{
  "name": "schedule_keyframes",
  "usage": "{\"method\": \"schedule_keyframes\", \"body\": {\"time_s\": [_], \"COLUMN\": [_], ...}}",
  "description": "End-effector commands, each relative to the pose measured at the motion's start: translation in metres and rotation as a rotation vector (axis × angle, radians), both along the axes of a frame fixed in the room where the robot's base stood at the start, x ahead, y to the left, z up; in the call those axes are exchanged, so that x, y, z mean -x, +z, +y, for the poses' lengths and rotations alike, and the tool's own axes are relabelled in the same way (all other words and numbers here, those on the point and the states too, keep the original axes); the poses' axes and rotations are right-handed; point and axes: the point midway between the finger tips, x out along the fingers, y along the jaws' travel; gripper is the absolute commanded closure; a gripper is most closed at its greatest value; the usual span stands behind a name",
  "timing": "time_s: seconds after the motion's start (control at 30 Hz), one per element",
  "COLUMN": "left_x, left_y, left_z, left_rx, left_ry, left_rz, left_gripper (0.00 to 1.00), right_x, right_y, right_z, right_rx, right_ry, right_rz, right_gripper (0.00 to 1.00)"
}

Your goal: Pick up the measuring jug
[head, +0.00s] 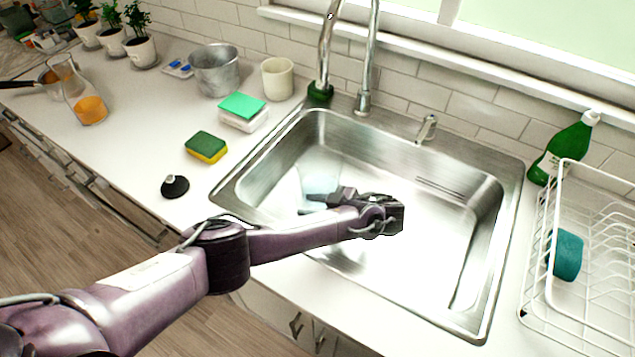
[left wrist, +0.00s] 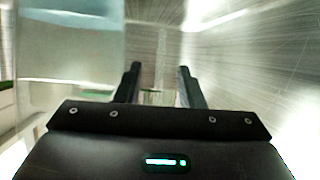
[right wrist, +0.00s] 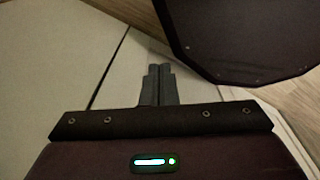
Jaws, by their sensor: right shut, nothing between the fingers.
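A clear, pale see-through vessel, which looks like the measuring jug (head: 322,174), stands in the sink just behind my left gripper in the head view. It fills the upper left of the left wrist view (left wrist: 70,45), beside the fingers and not between them. Its handle and outline are hard to make out. My left gripper (head: 308,204) is low inside the sink, pointing left; its two fingers are apart and empty in the left wrist view (left wrist: 158,85). My right gripper (right wrist: 158,82) shows only in the right wrist view, with its fingers together and empty, near pale cabinet fronts.
The steel sink (head: 440,310) has walls close around my left gripper. A faucet (head: 362,100) rises behind it. A white dish rack (head: 535,300) and a green bottle (head: 565,150) stand right. Sponges (head: 206,147), a black stopper (head: 175,186) and a carafe (head: 88,105) sit left.

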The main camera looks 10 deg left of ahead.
Motion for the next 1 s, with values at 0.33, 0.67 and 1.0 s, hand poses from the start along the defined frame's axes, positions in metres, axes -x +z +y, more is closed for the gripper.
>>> {"method": "schedule_keyframes", "body": {"time_s": [0.33, 0.67, 1.0], "left_x": [-0.0054, -0.0055, -0.006], "left_y": [-0.0068, -0.0066, -0.0057], "left_z": [0.0173, 0.017, 0.0169], "left_rx": [0.001, 0.001, 0.001], "left_ry": [0.0, 0.0, 0.002], "left_rz": [-0.001, -0.001, -0.004], "left_gripper": [0.65, 1.0, 1.0], "right_x": [0.0004, 0.0008, 0.0011], "right_y": [0.0076, 0.0076, 0.0076], "right_z": [0.0, -0.0002, -0.0002], "right_rx": [0.0, 0.0, 0.0], "right_ry": [0.0, 0.0, 0.0], "right_rz": [0.0, 0.001, 0.002], "right_gripper": [1.0, 1.0, 1.0]}}
